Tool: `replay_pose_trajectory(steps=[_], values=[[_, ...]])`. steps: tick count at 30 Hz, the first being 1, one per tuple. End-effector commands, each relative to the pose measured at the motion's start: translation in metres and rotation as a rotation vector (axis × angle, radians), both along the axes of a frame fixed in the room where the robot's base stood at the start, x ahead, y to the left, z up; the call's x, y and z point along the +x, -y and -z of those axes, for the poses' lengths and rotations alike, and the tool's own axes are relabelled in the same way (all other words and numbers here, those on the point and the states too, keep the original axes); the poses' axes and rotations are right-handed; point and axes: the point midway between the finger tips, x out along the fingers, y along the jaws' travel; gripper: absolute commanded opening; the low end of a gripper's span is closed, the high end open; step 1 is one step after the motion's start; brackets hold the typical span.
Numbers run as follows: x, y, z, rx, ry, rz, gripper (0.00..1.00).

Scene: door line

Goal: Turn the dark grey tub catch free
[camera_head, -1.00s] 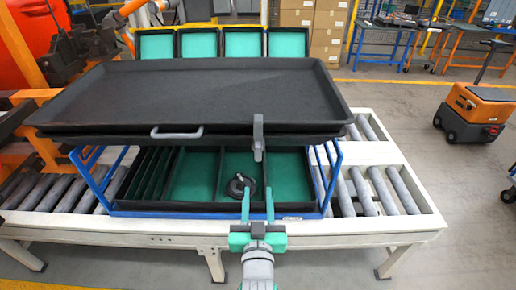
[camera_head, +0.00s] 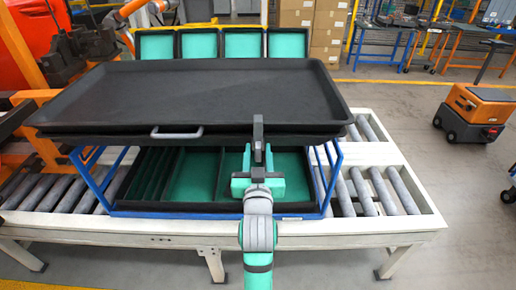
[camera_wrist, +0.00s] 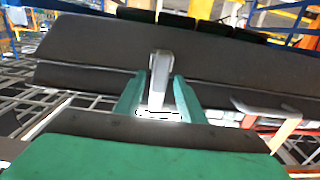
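The dark grey tub (camera_head: 190,95) lies tilted on top of a blue frame. Its catch (camera_head: 258,133) is an upright grey lever at the tub's front edge, right of the middle. In the wrist view the catch (camera_wrist: 160,75) stands upright between my fingers. My gripper (camera_head: 258,158) is at the catch's lower end, with one green finger on each side. The fingers look apart, with a narrow gap on the left; whether the right finger touches the catch I cannot tell. It also shows in the wrist view (camera_wrist: 158,98).
A grey handle (camera_head: 177,132) sits on the tub's front edge, left of the catch. Below is a green-lined compartment tray (camera_head: 190,178) in the blue frame (camera_head: 95,185), on a roller conveyor (camera_head: 375,190). An orange cart (camera_head: 472,112) stands at the right on open floor.

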Motion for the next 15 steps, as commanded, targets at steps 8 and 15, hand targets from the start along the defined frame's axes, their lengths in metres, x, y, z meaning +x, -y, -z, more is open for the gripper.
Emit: replay_pose_trajectory(steps=[8, 15], values=[[0.019, 0.0, 0.0, 0.0, 0.0, 0.0, 0.36], [0.02, 0.0, 0.0, 0.0, 0.0, 0.0, 0.36]])
